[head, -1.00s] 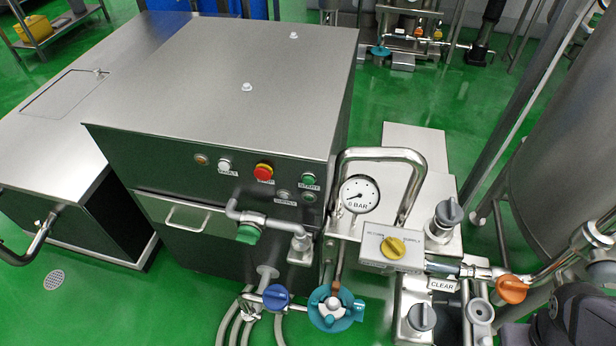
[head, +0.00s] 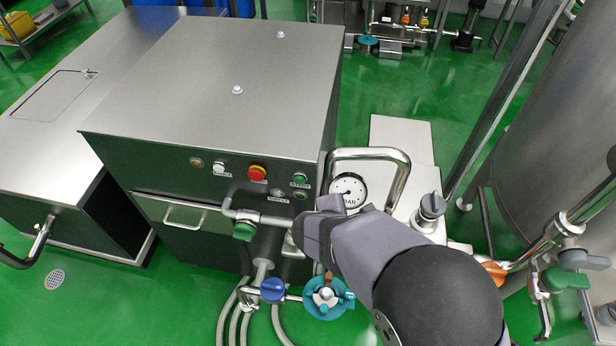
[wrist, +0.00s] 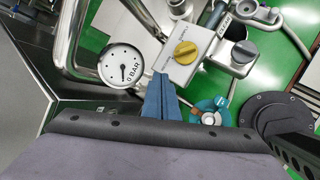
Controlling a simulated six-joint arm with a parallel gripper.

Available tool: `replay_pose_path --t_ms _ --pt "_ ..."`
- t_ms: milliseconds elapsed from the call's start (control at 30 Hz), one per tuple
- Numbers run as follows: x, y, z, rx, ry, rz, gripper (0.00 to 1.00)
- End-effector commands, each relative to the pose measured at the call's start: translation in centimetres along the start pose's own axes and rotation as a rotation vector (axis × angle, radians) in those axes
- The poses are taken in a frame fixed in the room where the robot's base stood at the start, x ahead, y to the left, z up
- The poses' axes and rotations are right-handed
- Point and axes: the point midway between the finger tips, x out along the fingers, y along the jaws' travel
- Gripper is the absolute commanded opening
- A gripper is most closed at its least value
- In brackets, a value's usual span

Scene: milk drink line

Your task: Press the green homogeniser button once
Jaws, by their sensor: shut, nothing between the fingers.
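The green button (head: 299,179), labelled START, is on the dark front panel (head: 230,172) of the steel cabinet, at its right end. It is uncovered in the head view. I cannot make it out in the wrist view. My gripper shows in the wrist view (wrist: 162,76) as blue fingers, shut together and empty. In the head view my arm reaches in from the lower right, and its hand is below and a little right of the button, apart from it in the picture. The fingertips are hidden in the head view.
A pipe with a green handle (head: 244,230) juts out below. The yellow knob (wrist: 185,52) is beyond my fingers.

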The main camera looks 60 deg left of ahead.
Motion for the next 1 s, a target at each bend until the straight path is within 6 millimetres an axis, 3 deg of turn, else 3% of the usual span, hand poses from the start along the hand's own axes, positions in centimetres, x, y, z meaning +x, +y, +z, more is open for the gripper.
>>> replay_pose_path --t_ms 33,200,400,600,1000 --pt "-0.8 0.8 -2.2 -0.068 0.017 0.035 0.0" --pt "-2.8 2.6 -7.8 -0.244 0.056 0.136 0.0" --pt "-4.5 3.4 -12.1 -0.372 0.083 0.212 0.0" --pt "-5.2 3.6 -13.8 -0.421 0.093 0.243 0.0" --pt "-5.2 3.6 -13.9 -0.424 0.094 0.245 0.0"
